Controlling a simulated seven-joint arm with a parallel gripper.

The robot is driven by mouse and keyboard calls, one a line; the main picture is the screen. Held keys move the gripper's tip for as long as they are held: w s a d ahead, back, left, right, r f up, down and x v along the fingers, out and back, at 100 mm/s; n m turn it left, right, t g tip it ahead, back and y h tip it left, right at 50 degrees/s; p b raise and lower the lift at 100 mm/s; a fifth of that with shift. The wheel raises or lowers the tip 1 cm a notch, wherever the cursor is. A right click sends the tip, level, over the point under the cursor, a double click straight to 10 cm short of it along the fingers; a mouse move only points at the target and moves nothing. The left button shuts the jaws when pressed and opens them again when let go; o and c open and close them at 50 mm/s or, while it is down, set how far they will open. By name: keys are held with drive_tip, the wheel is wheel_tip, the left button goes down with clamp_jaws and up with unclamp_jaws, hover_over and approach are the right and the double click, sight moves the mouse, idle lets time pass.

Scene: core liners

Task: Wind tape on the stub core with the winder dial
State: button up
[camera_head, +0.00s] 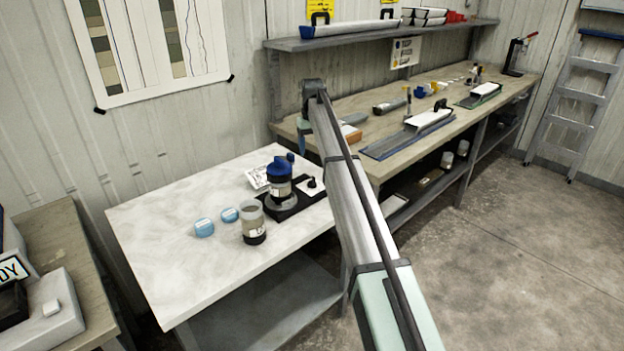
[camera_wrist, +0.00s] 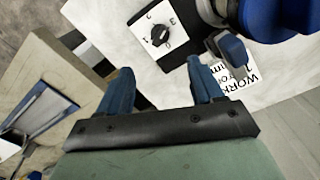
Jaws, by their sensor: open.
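The winder is a black base (camera_head: 290,206) on the white table, carrying a dark, blue-capped upright body (camera_head: 279,182). The blue part (camera_wrist: 275,15) fills the top right of the wrist view. I cannot tell the dial's setting or clearly pick out the stub core.
The white table (camera_head: 150,225) is clear at left. A long wooden bench (camera_head: 350,106) runs behind.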

sight(312, 178)
wheel_tip(312, 178, down, 14)
drive_tip(key=n, duration=0.9)
idle(0.4)
drive_tip(key=shift+c, duration=0.3)
drive_tip(key=shift+r, duration=0.1)
drive_tip(key=c, duration=1)
drive_tip(key=shift+m, duration=2.2)
drive_tip(key=o, duration=1.1)
drive_tip(key=shift+c, duration=0.2)
